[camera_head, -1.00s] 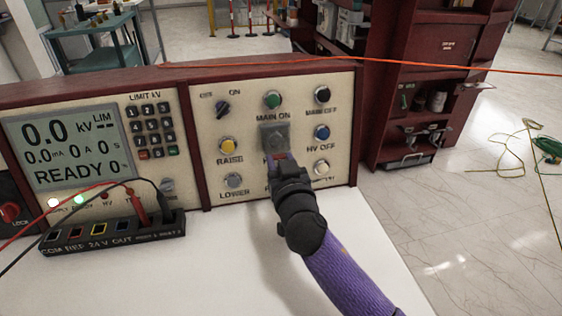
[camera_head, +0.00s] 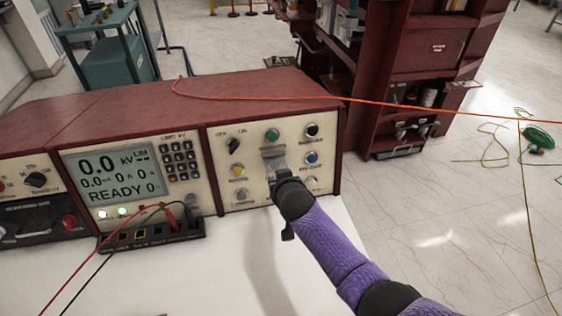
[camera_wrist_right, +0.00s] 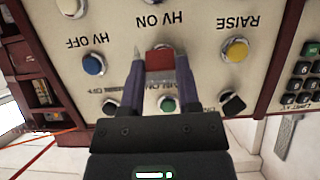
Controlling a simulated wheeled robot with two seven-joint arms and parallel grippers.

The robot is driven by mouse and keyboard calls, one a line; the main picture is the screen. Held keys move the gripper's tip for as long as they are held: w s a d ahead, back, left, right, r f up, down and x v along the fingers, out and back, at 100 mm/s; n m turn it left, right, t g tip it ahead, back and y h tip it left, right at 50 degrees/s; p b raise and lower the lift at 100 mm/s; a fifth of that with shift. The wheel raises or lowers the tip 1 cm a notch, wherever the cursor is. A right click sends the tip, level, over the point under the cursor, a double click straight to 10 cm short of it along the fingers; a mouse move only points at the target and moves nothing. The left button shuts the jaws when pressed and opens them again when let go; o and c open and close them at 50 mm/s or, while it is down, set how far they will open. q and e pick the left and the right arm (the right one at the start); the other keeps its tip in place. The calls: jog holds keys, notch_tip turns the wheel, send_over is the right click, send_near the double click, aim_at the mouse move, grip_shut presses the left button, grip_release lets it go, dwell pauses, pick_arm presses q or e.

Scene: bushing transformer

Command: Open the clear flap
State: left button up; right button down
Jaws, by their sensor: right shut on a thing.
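The clear flap (camera_head: 273,152) shows as a pale grey square plate over the middle of the right-hand control panel, just below the green button. My right gripper (camera_head: 275,170) is at its lower part, shut on it. The wrist view, upside down to the labels, shows the right gripper's fingers (camera_wrist_right: 160,62) on either side of a red piece (camera_wrist_right: 160,60) beside the HV ON label. The flap's clear outline is hard to make out there, so its exact angle is unclear. My left gripper is not in view.
Buttons surround the flap: yellow (camera_head: 238,170), green (camera_head: 271,136), black (camera_head: 312,130) and blue (camera_head: 311,157). A terminal strip (camera_head: 150,238) with leads stands in front of the display (camera_head: 110,172). An orange cable (camera_head: 400,104) crosses behind. The white tabletop (camera_head: 225,275) is largely clear.

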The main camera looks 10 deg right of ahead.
aim_at(280, 161)
pick_arm(q)
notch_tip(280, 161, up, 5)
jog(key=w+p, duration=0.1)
jog(key=p, duration=0.3)
pick_arm(e)
jog(key=r+g+b, duration=0.1)
jog(key=g+b, duration=0.2)
jog(key=b, duration=0.2)
jog(key=r+g+b, duration=0.2)
jog(key=g+b, duration=0.1)
jog(key=b, duration=0.1)
jog(key=w+r+g+b, duration=0.1)
jog(key=r+g+b, duration=0.1)
jog(key=g+b, duration=0.2)
jog(key=shift+r+b, duration=0.15)
jog(key=shift+b, duration=0.7)
jog(key=shift+r+b, duration=0.25)
jog(key=shift+b, duration=0.1)
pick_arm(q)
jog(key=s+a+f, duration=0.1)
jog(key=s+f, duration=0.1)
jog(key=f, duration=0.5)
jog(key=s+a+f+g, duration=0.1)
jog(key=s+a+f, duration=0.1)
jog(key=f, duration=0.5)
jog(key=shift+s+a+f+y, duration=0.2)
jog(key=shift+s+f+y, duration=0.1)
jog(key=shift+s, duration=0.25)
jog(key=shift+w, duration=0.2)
